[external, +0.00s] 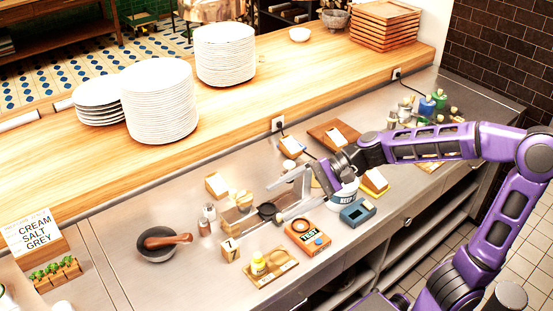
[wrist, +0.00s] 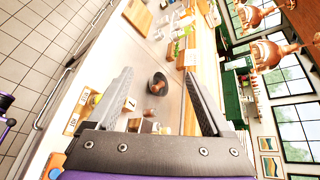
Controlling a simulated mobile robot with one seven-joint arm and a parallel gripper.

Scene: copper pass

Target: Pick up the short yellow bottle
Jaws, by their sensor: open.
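A dark mortar (external: 157,255) with a pestle is left. Plate stacks (external: 160,105) stand on the wooden ledge.

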